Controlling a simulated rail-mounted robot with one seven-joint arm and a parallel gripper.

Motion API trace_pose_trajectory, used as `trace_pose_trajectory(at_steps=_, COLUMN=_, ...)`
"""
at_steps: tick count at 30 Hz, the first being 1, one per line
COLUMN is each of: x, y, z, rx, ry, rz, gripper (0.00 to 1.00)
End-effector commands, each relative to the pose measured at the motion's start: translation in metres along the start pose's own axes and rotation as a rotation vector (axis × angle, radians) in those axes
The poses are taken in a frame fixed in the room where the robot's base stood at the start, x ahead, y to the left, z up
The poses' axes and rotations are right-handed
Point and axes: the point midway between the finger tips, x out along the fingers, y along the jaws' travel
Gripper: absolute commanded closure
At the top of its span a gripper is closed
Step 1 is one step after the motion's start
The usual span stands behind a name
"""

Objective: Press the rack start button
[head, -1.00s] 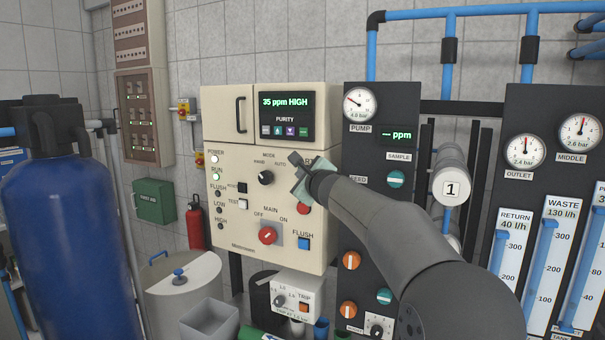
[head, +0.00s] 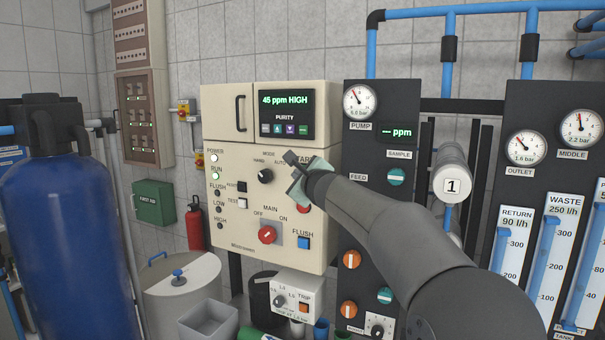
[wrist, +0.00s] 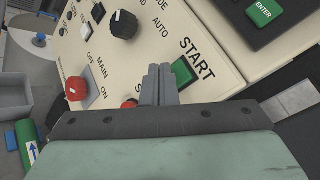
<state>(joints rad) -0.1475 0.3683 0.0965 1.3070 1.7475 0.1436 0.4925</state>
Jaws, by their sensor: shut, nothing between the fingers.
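The green start button (wrist: 183,72) sits under the word START on the cream control panel (head: 225,160), and shows in the wrist view. In the head view my gripper and arm hide it. My gripper (wrist: 158,70) is shut and empty, its fingertips just left of the button in the wrist view; I cannot tell whether they touch the panel. My gripper (head: 290,157) also shows in the head view, in front of the panel's upper right part. The display (head: 286,100) reads 45 ppm HIGH. The POWER and RUN lamps (head: 214,176) are lit.
A red button (wrist: 130,103) lies close below the fingers, partly hidden. The red MAIN switch (head: 267,235), black MODE knob (head: 265,176) and blue FLUSH button (head: 303,243) are nearby. The dark gauge panel (head: 372,215) stands right of the cream panel.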

Motion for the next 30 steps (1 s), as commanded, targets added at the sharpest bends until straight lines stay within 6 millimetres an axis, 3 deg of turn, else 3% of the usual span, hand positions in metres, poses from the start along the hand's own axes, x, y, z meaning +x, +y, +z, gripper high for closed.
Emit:
trace_pose_trajectory(at_steps=13, x=-0.029, y=0.023, z=0.021, rx=0.0, ry=-0.002, rz=0.0, gripper=1.0)
trace_pose_trajectory(at_steps=30, x=-0.031, y=0.023, z=0.023, rx=0.0, ry=-0.001, rz=0.0, gripper=1.0)
